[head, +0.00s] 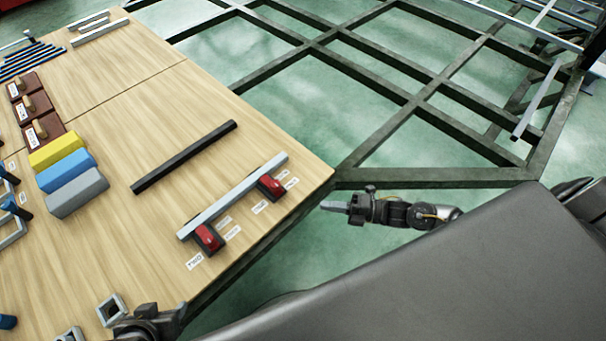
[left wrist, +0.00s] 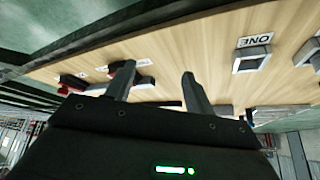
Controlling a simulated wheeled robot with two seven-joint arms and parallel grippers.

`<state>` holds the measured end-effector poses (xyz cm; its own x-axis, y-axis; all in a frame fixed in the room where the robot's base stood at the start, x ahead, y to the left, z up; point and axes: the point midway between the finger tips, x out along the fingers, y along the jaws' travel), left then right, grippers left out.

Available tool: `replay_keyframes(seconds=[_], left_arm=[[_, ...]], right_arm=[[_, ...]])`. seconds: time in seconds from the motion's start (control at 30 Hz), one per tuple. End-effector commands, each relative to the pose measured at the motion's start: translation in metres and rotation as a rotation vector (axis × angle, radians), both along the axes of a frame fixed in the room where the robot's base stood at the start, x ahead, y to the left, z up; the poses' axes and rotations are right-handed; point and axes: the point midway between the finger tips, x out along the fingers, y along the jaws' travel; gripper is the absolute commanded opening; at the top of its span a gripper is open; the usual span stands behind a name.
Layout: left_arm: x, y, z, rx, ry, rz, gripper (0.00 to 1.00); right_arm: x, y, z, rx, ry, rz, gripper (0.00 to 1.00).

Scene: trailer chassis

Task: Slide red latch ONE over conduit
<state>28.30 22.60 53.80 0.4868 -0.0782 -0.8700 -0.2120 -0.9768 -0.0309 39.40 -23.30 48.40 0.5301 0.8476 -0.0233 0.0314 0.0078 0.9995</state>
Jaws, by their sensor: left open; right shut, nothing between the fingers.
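A long light-grey conduit (head: 235,195) lies at the table's right side, with a red latch on a dark base at each end. The near red latch (head: 208,237) is at its lower-left end; the far red latch (head: 271,186) is near its upper-right end. The small labels beside them are too small to read, so I cannot tell which is ONE. My left gripper (left wrist: 157,80) is open and empty above the table; in the head view its arm shows at the bottom edge, fingers unclear. My right gripper (head: 337,207) is shut and empty, off the table's right corner.
A square grey ring (left wrist: 251,61) beside a label reading ONE shows in the left wrist view. A black bar (head: 184,156), a yellow block (head: 57,151), a blue block (head: 66,170) and a grey block (head: 77,193) lie further left. A dark chassis frame (head: 430,178) stands beyond the table.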

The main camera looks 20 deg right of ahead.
Motion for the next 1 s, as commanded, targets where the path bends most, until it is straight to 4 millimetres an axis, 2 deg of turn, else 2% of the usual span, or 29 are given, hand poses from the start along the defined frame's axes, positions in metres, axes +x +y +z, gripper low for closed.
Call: replay_keyframes(seconds=[0.17, 0.53, 0.73, 1.0], left_arm=[[0.001, -0.001, 0.000, -0.001, -0.006, -0.002, 0.53], [0.007, -0.005, 0.002, -0.011, -0.047, -0.012, 0.53], [0.023, -0.015, 0.009, -0.034, -0.140, -0.037, 0.53], [0.027, -0.019, 0.013, -0.043, -0.174, -0.047, 0.53]], right_arm=[[0.013, 0.020, 0.000, 0.003, -0.003, -0.002, 0.00], [0.052, 0.083, -0.002, 0.003, -0.002, -0.003, 0.00], [0.079, 0.086, -0.003, 0.000, -0.002, -0.004, 0.00], [0.089, 0.089, -0.003, 0.001, -0.001, -0.003, 0.00]])
